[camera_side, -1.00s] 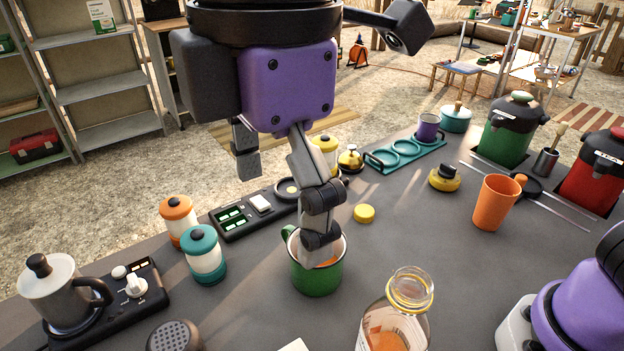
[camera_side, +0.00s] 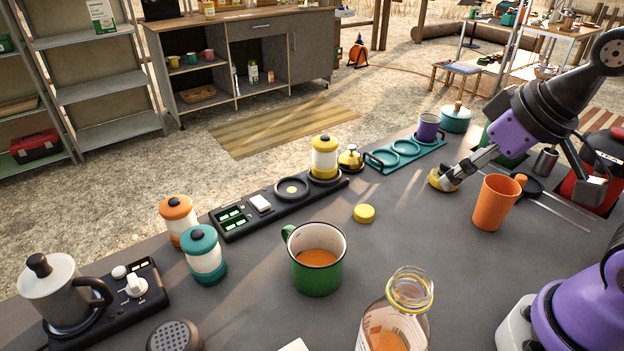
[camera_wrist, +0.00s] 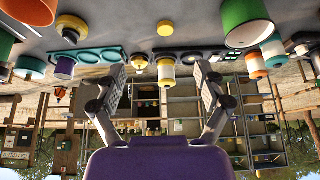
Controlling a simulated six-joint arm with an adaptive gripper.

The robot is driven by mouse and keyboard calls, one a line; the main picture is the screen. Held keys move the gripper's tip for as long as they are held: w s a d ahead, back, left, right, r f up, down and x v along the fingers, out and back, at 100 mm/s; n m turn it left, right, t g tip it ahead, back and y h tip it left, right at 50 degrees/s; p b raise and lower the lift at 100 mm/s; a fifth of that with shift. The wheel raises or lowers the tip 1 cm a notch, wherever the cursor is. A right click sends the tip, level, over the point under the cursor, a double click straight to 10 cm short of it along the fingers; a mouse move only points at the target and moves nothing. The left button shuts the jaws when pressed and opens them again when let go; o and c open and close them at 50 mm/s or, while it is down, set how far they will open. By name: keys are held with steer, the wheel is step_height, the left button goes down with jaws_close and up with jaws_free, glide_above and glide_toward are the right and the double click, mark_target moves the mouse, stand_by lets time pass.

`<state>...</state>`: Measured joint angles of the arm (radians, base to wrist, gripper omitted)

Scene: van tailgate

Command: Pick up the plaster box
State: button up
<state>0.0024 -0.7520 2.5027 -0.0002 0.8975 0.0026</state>
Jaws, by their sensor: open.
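I cannot surely pick out the plaster box. A white box with green print (camera_side: 102,16) stands on the upper left shelf in the side view, too small to read. A white corner of something (camera_side: 294,345) shows at the bottom edge, mostly cut off. My gripper (camera_side: 520,183) is at the right of the side view, with its fingers spread. One finger overlaps the yellow and black dome (camera_side: 443,180) in the picture; I cannot tell if they touch. In the wrist view my gripper (camera_wrist: 161,72) has nothing between its fingers, and the scene appears upside down.
An orange cup (camera_side: 494,204), a green mug (camera_side: 317,272) and a glass jar (camera_side: 397,318) stand on the dark table. A teal tray (camera_side: 410,149) holds a purple mug (camera_side: 428,127). A yellow-topped canister (camera_side: 324,157) stands farther left. Bare table lies around the small yellow puck (camera_side: 364,213).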

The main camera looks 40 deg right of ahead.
stand_by(0.3)
steer(key=n+g+y, duration=0.4)
steer(key=n+g, duration=0.1)
steer(key=n, duration=1.2)
glide_above(297, 344)
steer(key=s, duration=0.1)
step_height(297, 344, down, 8)
steer(key=r, duration=0.1)
steer(key=x, duration=0.4)
steer(key=shift+s+d+f, duration=0.2)
steer(key=shift+s+d, duration=0.1)
steer(key=shift+x, duration=3.1)
steer(key=shift+a, duration=0.1)
steer(key=c, duration=1)
